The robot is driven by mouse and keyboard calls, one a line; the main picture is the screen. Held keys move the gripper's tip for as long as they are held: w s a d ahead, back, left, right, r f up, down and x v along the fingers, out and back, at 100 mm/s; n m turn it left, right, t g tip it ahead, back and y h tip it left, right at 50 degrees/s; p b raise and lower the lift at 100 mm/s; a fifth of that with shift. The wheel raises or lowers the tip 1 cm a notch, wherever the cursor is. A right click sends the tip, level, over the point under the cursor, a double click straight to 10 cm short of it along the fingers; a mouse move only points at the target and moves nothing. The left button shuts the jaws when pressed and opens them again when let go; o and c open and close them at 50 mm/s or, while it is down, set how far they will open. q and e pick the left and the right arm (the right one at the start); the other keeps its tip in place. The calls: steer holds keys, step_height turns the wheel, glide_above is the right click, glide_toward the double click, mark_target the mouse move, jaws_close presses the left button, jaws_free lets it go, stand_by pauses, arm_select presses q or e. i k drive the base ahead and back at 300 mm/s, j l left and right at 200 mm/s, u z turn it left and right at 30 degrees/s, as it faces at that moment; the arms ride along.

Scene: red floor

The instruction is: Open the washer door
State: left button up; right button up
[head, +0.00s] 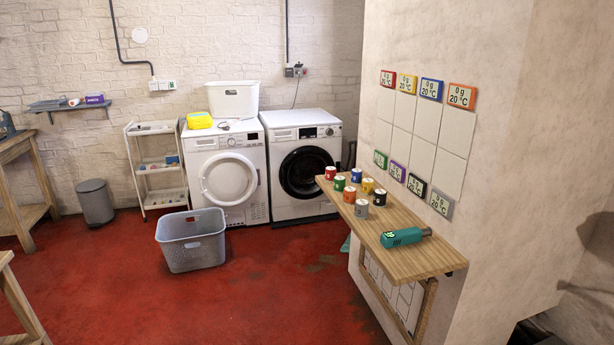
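Two white front-loading machines stand side by side against the far brick wall. The right machine (318,128) has a round door with a black ring (306,172), which looks shut. The left machine (202,142) has a round door with a white ring (229,180), which also looks shut. The frame does not show clearly which of the two is the washer. Both are some distance away across the floor. Neither of my grippers shows in the head view.
A grey basket (192,254) stands on the red floor (262,292) before the left machine. A wooden wall shelf (408,262) with several small cans juts out at right. A white rack (160,201) and grey bin (95,203) stand at left. The central floor is clear.

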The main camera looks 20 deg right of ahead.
mark_target(298, 170)
steer(key=i, duration=0.95)
steer(key=i+l, duration=0.15)
steer(key=i, duration=0.65)
steer(key=i+l, duration=0.15)
steer(key=i, duration=0.7)
steer(key=i+l, duration=0.15)
steer(key=i, duration=0.65)
steer(key=i+l, duration=0.15)
steer(key=i, duration=0.7)
steer(key=i+l, duration=0.15)
steer(key=i, duration=0.65)
